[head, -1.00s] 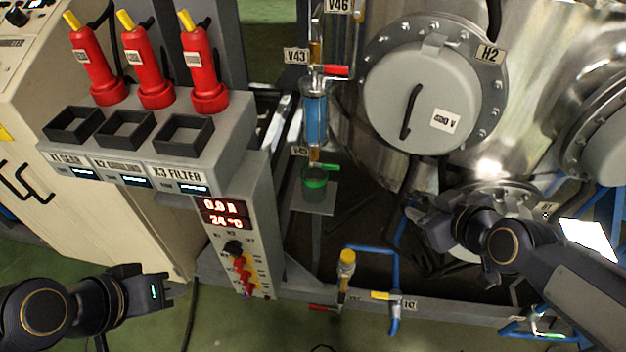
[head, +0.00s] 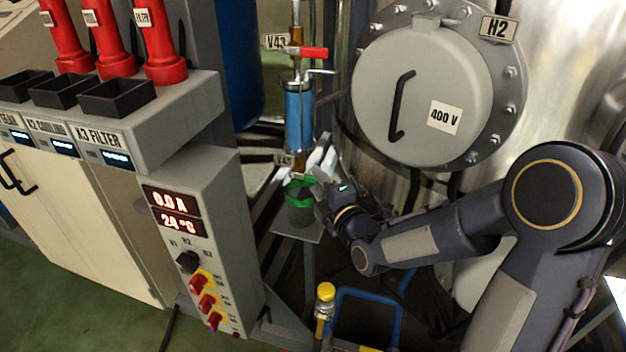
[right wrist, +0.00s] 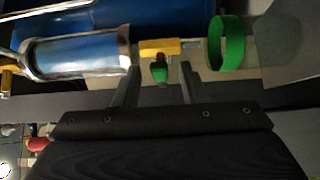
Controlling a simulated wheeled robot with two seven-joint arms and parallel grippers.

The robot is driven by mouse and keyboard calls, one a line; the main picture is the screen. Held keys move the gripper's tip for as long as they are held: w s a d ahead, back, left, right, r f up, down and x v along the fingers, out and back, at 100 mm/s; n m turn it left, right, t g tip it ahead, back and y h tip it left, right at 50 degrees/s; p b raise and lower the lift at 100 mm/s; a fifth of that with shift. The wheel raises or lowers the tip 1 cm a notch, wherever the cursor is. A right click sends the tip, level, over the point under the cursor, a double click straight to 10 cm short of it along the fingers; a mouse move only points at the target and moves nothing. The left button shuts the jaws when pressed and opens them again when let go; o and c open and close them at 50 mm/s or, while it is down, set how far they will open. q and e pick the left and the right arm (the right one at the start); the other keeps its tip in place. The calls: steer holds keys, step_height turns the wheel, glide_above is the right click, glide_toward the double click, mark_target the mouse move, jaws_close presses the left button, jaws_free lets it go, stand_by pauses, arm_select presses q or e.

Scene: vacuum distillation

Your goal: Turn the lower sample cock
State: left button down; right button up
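The lower sample cock is a brass-yellow valve body (right wrist: 160,47) with a short green handle (right wrist: 159,72), below the blue-filled sample glass (head: 298,118). In the head view its brass body (head: 299,163) shows, but my right gripper is beside the handle and largely hides it. In the right wrist view my right gripper (right wrist: 158,82) is open, with one finger on each side of the green handle. Gaps seem to show between the fingers and the handle. The upper cock, labelled V43, has a red handle (head: 313,53). My left gripper is out of view.
A green-rimmed cup (head: 300,195) stands on a small plate (head: 296,231) under the cock, close to my right gripper. The tank flange H2 (head: 430,90) is at right. The control cabinet (head: 200,240) is at left. A yellow-capped valve (head: 326,291) and blue pipes stand below.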

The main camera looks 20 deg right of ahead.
steer(key=shift+w+a, duration=0.25)
steer(key=shift+w, duration=0.85)
jaws_close()
